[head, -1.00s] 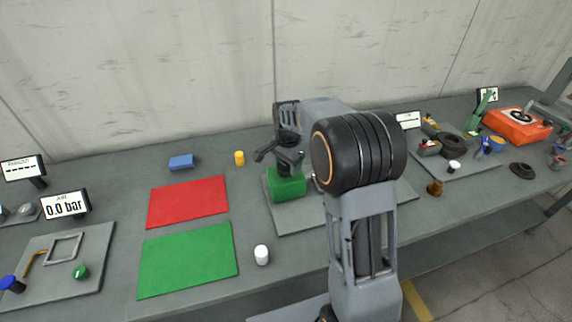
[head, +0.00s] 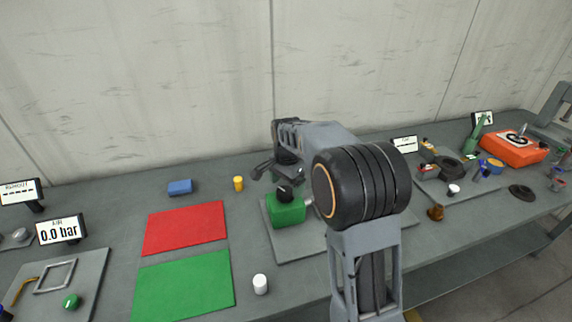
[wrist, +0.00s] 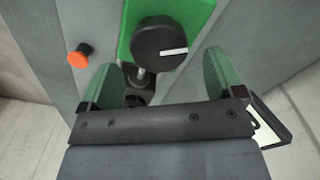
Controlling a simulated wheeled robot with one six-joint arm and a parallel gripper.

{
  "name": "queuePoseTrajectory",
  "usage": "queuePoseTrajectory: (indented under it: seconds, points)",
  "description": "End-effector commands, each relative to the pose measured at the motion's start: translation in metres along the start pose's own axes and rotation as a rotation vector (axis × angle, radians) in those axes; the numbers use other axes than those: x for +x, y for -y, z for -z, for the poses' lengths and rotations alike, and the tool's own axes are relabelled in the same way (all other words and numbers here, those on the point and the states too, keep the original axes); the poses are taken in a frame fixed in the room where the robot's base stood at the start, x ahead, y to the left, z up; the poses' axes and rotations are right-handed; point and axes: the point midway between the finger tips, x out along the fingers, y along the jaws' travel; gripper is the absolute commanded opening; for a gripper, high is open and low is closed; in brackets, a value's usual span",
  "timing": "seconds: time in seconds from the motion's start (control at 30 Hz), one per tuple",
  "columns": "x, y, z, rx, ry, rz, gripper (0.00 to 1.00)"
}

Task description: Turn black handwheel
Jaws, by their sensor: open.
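The black handwheel (head: 285,192) is a round knob on top of a green block (head: 286,211). In the wrist view the handwheel (wrist: 160,40) carries a white line pointing right, and the green block (wrist: 200,12) shows behind it. My gripper (head: 266,172) is above and slightly left of the handwheel in the head view. In the wrist view its two green-padded fingers (wrist: 160,62) are spread wide, one on each side of the handwheel's near edge. Nothing is held between them, and a clear gap shows between each finger and the wheel.
The block stands on a grey plate (head: 298,243). An orange button (wrist: 79,56) lies left of the fingers in the wrist view. My arm hides the plate's right part.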

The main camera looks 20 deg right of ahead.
Motion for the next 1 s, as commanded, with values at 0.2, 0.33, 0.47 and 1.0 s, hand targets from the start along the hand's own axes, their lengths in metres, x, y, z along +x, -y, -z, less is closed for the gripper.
queuePoseTrajectory:
  seconds: [0.2, 0.33, 0.47, 1.0]
  points:
    - [-0.047, 0.001, 0.000, 0.000, -0.002, 0.004, 0.88]
    - [-0.071, 0.001, 0.000, 0.000, -0.002, 0.003, 0.88]
    - [-0.090, 0.000, 0.000, 0.000, -0.001, 0.002, 0.88]
    - [-0.110, 0.000, 0.000, 0.000, 0.000, 0.000, 0.88]
